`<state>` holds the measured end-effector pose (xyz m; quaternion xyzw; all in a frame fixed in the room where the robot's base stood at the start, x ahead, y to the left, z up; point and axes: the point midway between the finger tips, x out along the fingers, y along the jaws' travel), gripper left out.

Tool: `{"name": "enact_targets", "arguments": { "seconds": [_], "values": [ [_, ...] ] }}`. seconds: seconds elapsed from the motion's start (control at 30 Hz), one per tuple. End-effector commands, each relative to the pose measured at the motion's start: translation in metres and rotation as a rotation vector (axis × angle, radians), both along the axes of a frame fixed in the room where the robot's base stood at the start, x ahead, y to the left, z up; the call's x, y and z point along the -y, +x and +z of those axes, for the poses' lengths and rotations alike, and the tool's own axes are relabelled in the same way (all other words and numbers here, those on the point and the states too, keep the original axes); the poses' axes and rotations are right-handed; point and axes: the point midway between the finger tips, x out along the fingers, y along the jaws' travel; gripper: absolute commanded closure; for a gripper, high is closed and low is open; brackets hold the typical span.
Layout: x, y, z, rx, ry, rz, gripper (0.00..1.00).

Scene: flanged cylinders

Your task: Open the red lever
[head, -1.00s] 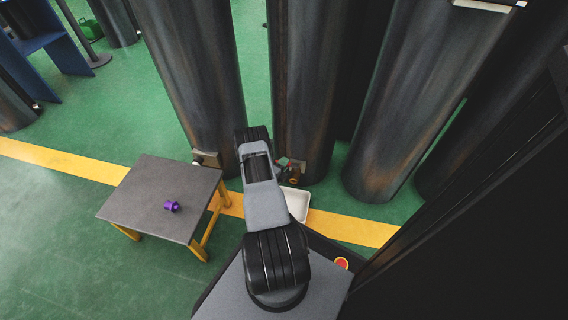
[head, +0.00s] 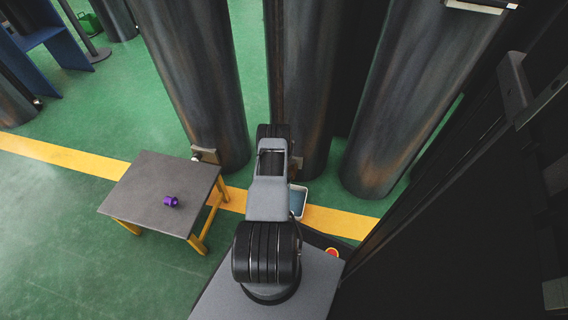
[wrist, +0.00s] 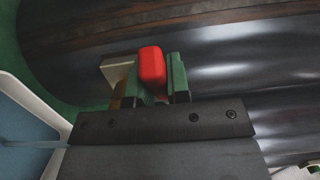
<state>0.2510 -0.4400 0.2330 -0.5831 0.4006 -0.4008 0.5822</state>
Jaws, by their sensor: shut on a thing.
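The red lever (wrist: 152,66) shows in the wrist view as a rounded red block in front of a dark metal cylinder (wrist: 215,50). My gripper (wrist: 156,78) is shut on it, with one green finger on each side. A beige bracket or plate (wrist: 117,72) is just left of the fingers. In the head view my arm hides the lever and the gripper, at the foot of the middle cylinder (head: 300,90).
A white-rimmed tray (head: 305,190) with a blue inside stands on the floor by that cylinder. It also shows in the wrist view (wrist: 50,120), with a thin pale blue streak across it. A low table (head: 150,185) bears a purple part (head: 171,202).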

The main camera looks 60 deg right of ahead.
Motion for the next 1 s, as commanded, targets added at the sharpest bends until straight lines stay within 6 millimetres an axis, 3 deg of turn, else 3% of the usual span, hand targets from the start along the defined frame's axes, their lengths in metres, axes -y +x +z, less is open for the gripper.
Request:
{"name": "enact_targets", "arguments": {
  "seconds": [0.47, 0.5, 0.73, 1.0],
  "values": [
    [-0.0062, 0.0018, -0.0018, -0.003, 0.006, 0.022, 1.00],
    [-0.0063, 0.0017, -0.0018, -0.003, 0.006, 0.022, 0.82],
    [-0.0054, 0.0029, -0.0011, -0.001, 0.004, 0.024, 0.60],
    [-0.0048, 0.0037, 0.0002, 0.000, 0.002, 0.026, 0.57]
  ]
}}
